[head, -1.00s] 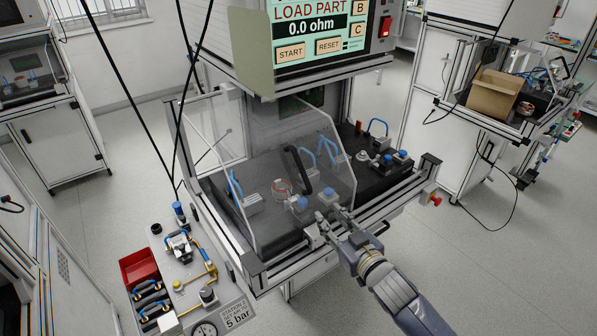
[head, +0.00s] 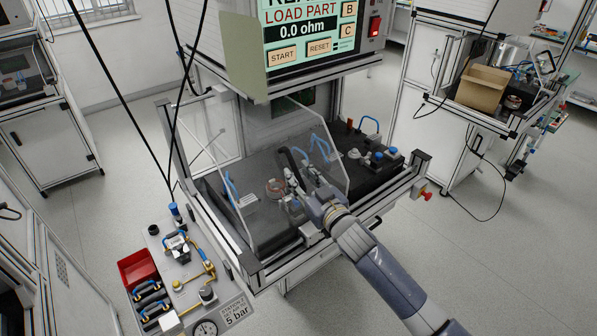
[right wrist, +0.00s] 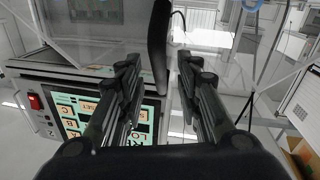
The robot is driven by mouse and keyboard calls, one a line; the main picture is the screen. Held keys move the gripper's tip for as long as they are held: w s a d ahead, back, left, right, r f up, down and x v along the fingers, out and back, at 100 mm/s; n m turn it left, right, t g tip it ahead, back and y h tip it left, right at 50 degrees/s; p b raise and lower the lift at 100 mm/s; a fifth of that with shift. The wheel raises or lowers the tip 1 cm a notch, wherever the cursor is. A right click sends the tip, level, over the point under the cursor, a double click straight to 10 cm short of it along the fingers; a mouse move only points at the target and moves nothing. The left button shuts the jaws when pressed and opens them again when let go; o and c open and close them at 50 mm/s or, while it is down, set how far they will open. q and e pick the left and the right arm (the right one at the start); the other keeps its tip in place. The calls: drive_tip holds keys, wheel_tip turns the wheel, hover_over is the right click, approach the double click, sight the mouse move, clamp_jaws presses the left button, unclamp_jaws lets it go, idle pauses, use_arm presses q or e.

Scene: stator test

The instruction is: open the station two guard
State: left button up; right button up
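The guard (head: 338,165) is a clear panelled cover over the black bed of the test station in the head view. Its front is down over the fixtures. A curved black handle (head: 287,158) stands on its front and also shows in the right wrist view (right wrist: 158,45). My right gripper (head: 300,187) is at the lower part of the handle. In the right wrist view, its two fingers (right wrist: 158,65) are spread, with the handle between them in the picture and a visible gap on each side. Contact cannot be told. My left gripper is out of view.
A screen reading "LOAD PART" and 0.0 ohm (head: 305,30) hangs above the guard. A red emergency button (head: 421,195) sits at the station's right corner. A panel with a gauge (head: 204,327) and a red bin (head: 139,268) stands at lower left. Black cables hang at left.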

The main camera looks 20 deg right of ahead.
drive_tip(key=shift+w+a, duration=0.15)
drive_tip(key=shift+w, duration=0.4)
clamp_jaws()
